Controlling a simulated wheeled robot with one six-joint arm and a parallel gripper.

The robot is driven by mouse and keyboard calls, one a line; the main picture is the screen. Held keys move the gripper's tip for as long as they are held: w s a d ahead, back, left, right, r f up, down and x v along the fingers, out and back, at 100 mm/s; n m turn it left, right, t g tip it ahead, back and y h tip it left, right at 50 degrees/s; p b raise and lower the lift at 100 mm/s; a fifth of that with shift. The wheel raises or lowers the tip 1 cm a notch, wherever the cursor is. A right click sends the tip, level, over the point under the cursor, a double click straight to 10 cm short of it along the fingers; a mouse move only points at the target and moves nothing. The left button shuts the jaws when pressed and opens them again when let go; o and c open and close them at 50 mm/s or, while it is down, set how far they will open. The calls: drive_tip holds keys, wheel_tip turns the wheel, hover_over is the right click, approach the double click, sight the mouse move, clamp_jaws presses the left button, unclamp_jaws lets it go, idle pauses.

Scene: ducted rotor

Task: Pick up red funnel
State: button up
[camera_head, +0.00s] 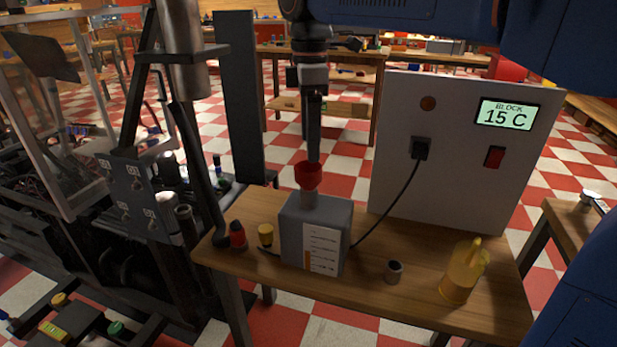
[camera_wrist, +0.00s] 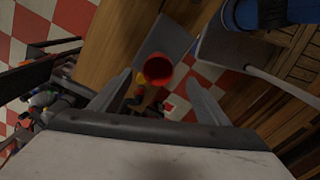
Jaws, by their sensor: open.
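The red funnel (camera_head: 308,175) sits upright in the top of a grey block (camera_head: 315,235) on the wooden table. In the wrist view the funnel (camera_wrist: 158,70) shows as a red ring with a dark opening, between and beyond the fingertips. My gripper (camera_head: 314,158) points down right above the funnel in the head view. In the wrist view my gripper (camera_wrist: 160,90) has its two fingers spread wide, with nothing held. From the head view I cannot tell whether the fingertips touch the rim.
A white panel (camera_head: 440,150) reading 15 C stands behind the block, its black cable curving down beside it. A yellow jug (camera_head: 463,270), a small dark cup (camera_head: 393,271), a red-and-black bottle (camera_head: 237,235) and a yellow-topped item (camera_head: 265,235) stand on the table (camera_head: 420,310). Black machinery stands left.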

sight(308, 166)
drive_tip(key=shift+a+f, duration=0.2)
drive_tip(key=shift+f, duration=3.7)
drive_tip(key=c, duration=1.1)
